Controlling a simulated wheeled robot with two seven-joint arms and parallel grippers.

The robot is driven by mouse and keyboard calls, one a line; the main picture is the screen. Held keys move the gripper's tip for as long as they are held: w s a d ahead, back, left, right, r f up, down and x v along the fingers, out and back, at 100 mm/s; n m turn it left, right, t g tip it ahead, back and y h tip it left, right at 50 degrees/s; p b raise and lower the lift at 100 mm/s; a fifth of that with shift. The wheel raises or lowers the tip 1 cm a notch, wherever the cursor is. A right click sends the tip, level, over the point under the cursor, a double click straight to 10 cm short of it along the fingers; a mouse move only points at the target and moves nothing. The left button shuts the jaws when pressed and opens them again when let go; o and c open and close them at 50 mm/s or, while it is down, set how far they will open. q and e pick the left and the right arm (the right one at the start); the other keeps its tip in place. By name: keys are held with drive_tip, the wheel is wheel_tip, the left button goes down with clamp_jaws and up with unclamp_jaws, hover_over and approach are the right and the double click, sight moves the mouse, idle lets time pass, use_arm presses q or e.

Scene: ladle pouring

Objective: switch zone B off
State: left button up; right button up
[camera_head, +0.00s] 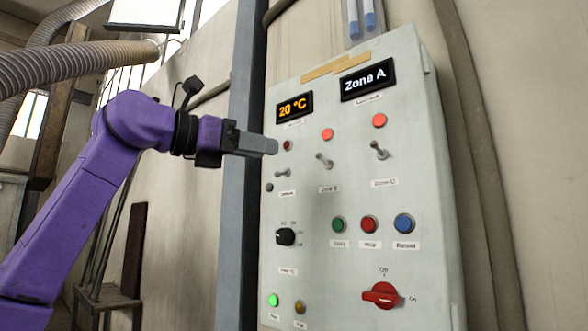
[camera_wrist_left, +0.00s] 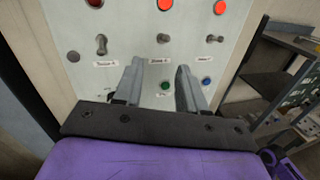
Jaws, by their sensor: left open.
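The zone B toggle switch (camera_head: 324,160) is a small metal lever on the pale control panel (camera_head: 345,275), above its label. The red lamp (camera_head: 327,134) above it is lit. In the left wrist view the zone B switch (camera_wrist_left: 163,38) shows just beyond the fingertips, roughly centred between them. My left gripper (camera_head: 273,146) is at the panel's left side, in front of or near the zone A lamp (camera_head: 287,145). The left wrist view shows its two fingers (camera_wrist_left: 160,66) apart with nothing between them. I cannot tell whether they touch the panel. My right gripper is not in view.
Zone A switch (camera_head: 283,173) is left of zone B, with a dark lamp. Zone C switch (camera_head: 379,151) is right, with a lit lamp (camera_head: 379,120). Below are green (camera_head: 339,224), red (camera_head: 369,224) and blue (camera_head: 404,223) buttons, a black knob (camera_head: 286,236) and a red rotary switch (camera_head: 381,295).

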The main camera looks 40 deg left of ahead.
sight(317, 155)
use_arm(q)
drive_tip(key=p+x, duration=0.1)
drive_tip(key=x, duration=0.4)
drive_tip(key=d+p+x, duration=0.1)
drive_tip(key=x, duration=0.5)
drive_tip(key=shift+s+d+r+p, duration=0.15)
drive_tip(key=shift+s+p, duration=0.1)
drive_tip(key=shift+p, duration=0.15)
clamp_jaws()
